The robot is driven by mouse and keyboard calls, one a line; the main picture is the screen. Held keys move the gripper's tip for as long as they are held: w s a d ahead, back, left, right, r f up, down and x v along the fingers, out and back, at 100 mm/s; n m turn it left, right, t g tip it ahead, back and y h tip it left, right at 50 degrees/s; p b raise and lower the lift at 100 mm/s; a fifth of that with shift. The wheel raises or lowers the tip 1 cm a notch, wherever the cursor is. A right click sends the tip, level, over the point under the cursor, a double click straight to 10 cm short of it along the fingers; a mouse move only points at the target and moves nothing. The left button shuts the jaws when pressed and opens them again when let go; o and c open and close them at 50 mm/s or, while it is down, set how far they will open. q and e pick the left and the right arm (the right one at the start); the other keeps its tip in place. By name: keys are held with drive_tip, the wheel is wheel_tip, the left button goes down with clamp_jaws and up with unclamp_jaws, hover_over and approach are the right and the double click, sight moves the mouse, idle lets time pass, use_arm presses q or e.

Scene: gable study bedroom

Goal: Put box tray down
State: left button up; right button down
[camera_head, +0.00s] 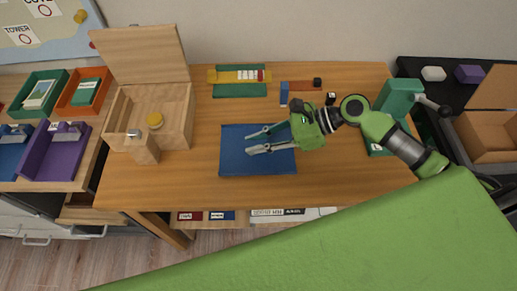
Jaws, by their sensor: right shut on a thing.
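My right gripper (250,142) reaches in from the right over a flat blue mat or shallow tray (228,165) on the wooden desk (200,190). Its two grey fingers point left, with a gap between them. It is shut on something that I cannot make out. No box tray shows clearly in its grip. My left gripper is not in view.
Behind lie a yellow thing on a green strip (240,92) and small blocks (300,86). Green, orange and purple trays (45,175) stand at the left. A cardboard box (490,148) stands at the right. The desk's front left is clear. Green hides the lower right.

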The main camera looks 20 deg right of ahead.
drive_tip(key=shift+w+d+f, duration=0.2)
drive_tip(key=shift+d+f, duration=0.05)
drive_tip(key=shift+f, duration=1.65)
drive_tip(key=c, duration=1.9)
unclamp_jaws()
drive_tip(key=shift+f, duration=0.1)
drive_tip(key=v, duration=1.2)
drive_tip(key=shift+b, duration=0.3)
drive_tip(key=shift+s, duration=0.1)
